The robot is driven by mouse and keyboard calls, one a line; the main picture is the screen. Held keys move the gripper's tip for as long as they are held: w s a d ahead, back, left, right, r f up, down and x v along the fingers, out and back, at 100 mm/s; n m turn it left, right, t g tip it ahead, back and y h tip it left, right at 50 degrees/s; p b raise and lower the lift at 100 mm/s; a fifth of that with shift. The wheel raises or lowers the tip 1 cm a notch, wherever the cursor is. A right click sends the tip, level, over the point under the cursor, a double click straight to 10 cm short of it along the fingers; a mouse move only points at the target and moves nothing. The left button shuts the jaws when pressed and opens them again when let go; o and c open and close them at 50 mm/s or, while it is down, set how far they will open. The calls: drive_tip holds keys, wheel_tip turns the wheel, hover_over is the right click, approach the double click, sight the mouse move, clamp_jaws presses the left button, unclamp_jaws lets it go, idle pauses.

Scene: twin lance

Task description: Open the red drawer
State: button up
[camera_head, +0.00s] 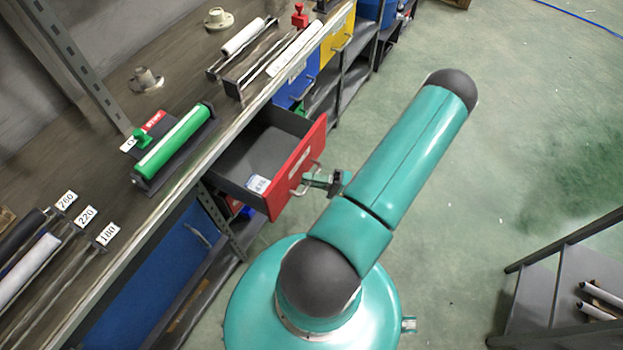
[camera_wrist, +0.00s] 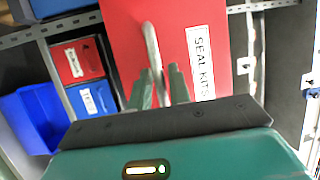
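The red drawer (camera_head: 297,168) is pulled well out from under the workbench, and its dark inside shows with a small white-and-blue item in it. Its red front also shows in the wrist view (camera_wrist: 120,40), with a white label reading SEAL KITS. The curved metal handle (camera_head: 308,178) stands out from the front; it also shows in the wrist view (camera_wrist: 152,48). My gripper (camera_head: 318,181) is at the handle, and in the wrist view its two green fingers (camera_wrist: 161,85) lie close on either side of the bar. They look shut on it, though the exact contact is hard to see.
The workbench (camera_head: 165,207) carries a green roller (camera_head: 174,140) and other rollers. A blue drawer (camera_head: 296,85) and a yellow drawer (camera_head: 338,38) are beyond the red one. The green floor (camera_head: 480,150) between is clear.

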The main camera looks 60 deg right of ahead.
drive_tip(key=shift+s, duration=0.1)
drive_tip(key=v, duration=1.3)
drive_tip(key=shift+s+d, duration=0.15)
drive_tip(key=shift+s, duration=0.1)
drive_tip(key=shift+f, duration=0.15)
